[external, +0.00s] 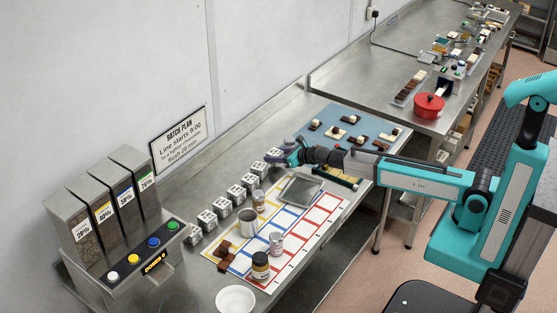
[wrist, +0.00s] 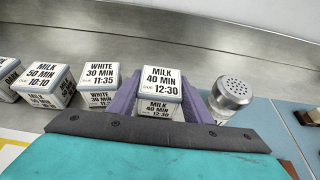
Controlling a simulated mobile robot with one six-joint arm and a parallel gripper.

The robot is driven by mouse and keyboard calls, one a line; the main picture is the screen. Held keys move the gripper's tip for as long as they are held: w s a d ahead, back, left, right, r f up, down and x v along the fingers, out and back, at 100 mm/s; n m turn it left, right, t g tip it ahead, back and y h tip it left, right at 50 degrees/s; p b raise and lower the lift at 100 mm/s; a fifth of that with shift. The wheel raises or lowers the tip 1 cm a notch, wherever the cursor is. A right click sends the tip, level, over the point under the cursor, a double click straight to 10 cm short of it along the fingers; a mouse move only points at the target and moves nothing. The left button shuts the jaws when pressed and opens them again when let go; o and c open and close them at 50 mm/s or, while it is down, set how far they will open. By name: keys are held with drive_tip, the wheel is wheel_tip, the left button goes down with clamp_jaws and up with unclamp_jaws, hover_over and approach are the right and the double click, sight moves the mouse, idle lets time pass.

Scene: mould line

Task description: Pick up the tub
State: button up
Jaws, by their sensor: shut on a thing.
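The tub in my grip is a white cube-like box with a grey rim, labelled MILK 40 MIN 12:30 (wrist: 160,84) in the wrist view. My gripper (wrist: 160,102) has its purple fingers on either side of this tub and is shut on it. Whether the tub is off the bench I cannot tell. A similar tub labelled WHITE 30 MIN 11:35 (wrist: 101,75) stands just left, and MILK 50 MIN 10:10 (wrist: 46,82) beyond it. In the external view my gripper (external: 287,156) is at the far end of the tub row (external: 235,193), partly hiding that end.
A shaker with a holed metal lid (wrist: 232,91) stands close right of my gripper. A blue mat (external: 330,115) with chocolates lies beyond. On the printed mat (external: 318,214) are a grey tray (external: 300,190), a metal cup (external: 247,222) and jars. The wall runs behind the tubs.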

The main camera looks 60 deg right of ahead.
sight(275, 152)
wheel_tip(275, 152, up, 26)
drive_tip(key=b, duration=0.4)
idle(0.6)
idle(1.1)
wheel_tip(275, 152, down, 24)
drive_tip(key=p, duration=0.4)
drive_tip(key=shift+r, duration=0.15)
idle(0.7)
drive_tip(key=shift+f+p, duration=0.65)
drive_tip(key=shift+f, duration=1.25)
drive_tip(key=shift+f, duration=0.15)
drive_tip(key=o, duration=1.1)
drive_tip(key=shift+f+b, duration=0.15)
drive_tip(key=shift+b, duration=0.55)
